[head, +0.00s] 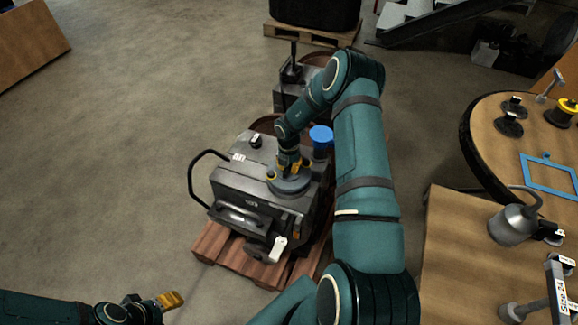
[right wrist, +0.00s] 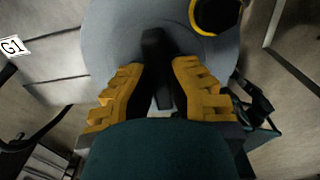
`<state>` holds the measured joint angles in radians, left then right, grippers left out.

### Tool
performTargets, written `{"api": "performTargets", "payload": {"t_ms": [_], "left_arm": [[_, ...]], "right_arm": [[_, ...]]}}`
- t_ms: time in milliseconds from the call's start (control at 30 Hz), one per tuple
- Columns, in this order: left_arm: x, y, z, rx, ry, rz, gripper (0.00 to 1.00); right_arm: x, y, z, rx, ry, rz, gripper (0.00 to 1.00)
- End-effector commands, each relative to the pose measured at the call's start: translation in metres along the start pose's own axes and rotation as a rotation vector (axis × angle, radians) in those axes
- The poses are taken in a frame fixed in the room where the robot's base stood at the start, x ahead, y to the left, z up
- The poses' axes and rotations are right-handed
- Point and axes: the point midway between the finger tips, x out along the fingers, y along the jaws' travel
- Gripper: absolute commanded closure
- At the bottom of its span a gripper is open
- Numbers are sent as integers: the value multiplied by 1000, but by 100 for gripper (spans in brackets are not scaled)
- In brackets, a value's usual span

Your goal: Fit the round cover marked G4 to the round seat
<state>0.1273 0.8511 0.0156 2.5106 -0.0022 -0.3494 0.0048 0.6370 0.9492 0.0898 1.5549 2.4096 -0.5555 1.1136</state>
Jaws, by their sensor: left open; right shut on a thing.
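My right gripper (head: 290,166) is shut on a dark upright handle (right wrist: 158,65) on a round grey cover (head: 290,186). In the right wrist view the grey disc (right wrist: 112,40) spreads beyond the fingers. In the head view the cover is at the top right of the grey engine (head: 240,187); I cannot tell whether it rests there or hovers. No G4 mark is readable on it. The round seat is not visible, perhaps hidden under the cover. My left gripper (head: 172,300) is open and empty over the floor at the lower left.
The engine stands on a reddish wooden pallet (head: 212,243). A G1 label (right wrist: 12,46) shows beside the disc. A blue cap (head: 321,134) is behind the cover. A round table (head: 490,140) and a bench (head: 450,245) stand at the right.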

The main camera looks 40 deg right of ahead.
Motion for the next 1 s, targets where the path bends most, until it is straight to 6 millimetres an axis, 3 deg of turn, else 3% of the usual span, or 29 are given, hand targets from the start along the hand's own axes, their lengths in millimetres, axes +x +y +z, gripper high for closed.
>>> {"api": "performTargets", "payload": {"t_ms": [1000], "left_arm": [[5, -2, 0, 0, 0, 0, 47]], "right_arm": [[11, 0, 0, 0, -1, 1, 100]]}}
